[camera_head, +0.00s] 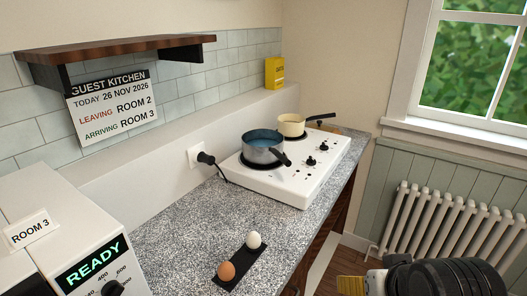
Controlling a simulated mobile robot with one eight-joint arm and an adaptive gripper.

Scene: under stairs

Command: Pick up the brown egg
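The brown egg (226,271) rests at the near end of a dark narrow holder (240,266) on the speckled counter. A white egg (253,240) sits on the same holder, just behind it and to the right. My gripper (352,284) shows only in part at the bottom edge, as a yellow ribbed piece beside my dark arm. It is well to the right of the brown egg, beyond the counter's front edge and apart from it. Its fingertips are not clear, so I cannot tell whether it is open or shut.
A white hob (297,172) with a blue-grey pan (263,147) and a cream pan (291,125) stands behind the eggs. A white appliance reading READY (70,235) stands at left. Bare counter (185,240) surrounds the holder. A radiator (450,225) is at right.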

